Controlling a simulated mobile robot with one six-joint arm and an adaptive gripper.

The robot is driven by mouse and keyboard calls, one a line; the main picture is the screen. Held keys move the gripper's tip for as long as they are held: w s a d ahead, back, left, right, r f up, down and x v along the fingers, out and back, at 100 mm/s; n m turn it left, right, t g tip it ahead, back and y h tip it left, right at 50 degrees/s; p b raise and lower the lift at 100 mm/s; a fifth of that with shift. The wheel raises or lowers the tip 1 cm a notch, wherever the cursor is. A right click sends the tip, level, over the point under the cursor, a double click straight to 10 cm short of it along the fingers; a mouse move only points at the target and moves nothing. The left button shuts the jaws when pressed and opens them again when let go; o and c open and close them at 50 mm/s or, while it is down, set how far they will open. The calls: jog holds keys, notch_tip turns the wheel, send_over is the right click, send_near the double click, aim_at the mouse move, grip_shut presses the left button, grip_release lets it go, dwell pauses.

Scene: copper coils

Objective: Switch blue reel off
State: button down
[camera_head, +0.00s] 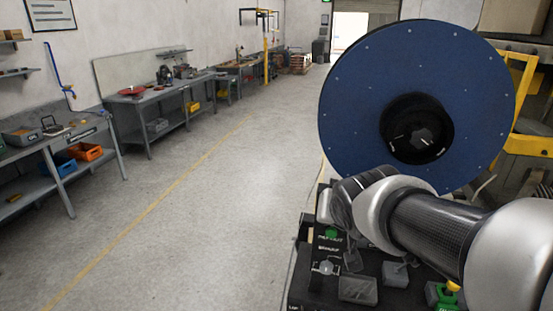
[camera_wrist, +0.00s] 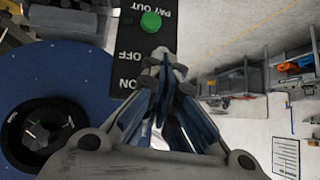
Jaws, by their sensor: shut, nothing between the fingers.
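The blue reel (camera_head: 365,90) stands upright at the right of the head view, with a dark hub. Its disc also fills the left of the wrist view (camera_wrist: 70,75). A black control panel (camera_wrist: 128,55) beside it carries a green button (camera_wrist: 151,21) and the words PAY OUT, OFF and ON, upside down in the wrist view. My gripper (camera_wrist: 166,62) is shut and empty, its fingertips over the panel's edge by the OFF label. They cover part of the panel, and I cannot tell whether they touch it. In the head view my arm hides most of the gripper.
A dark machine base (camera_head: 310,285) with grey boxes and another green button (camera_head: 447,297) lies below my arm. Grey workbenches (camera_head: 160,105) line the left wall. The floor (camera_head: 200,220) between them and the machine is clear. Yellow framework (camera_head: 525,100) stands behind the reel.

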jog(key=shift+w+r, duration=0.15)
jog(key=shift+r, duration=0.2)
jog(key=shift+r+p, duration=0.6)
jog(key=shift+r, duration=0.05)
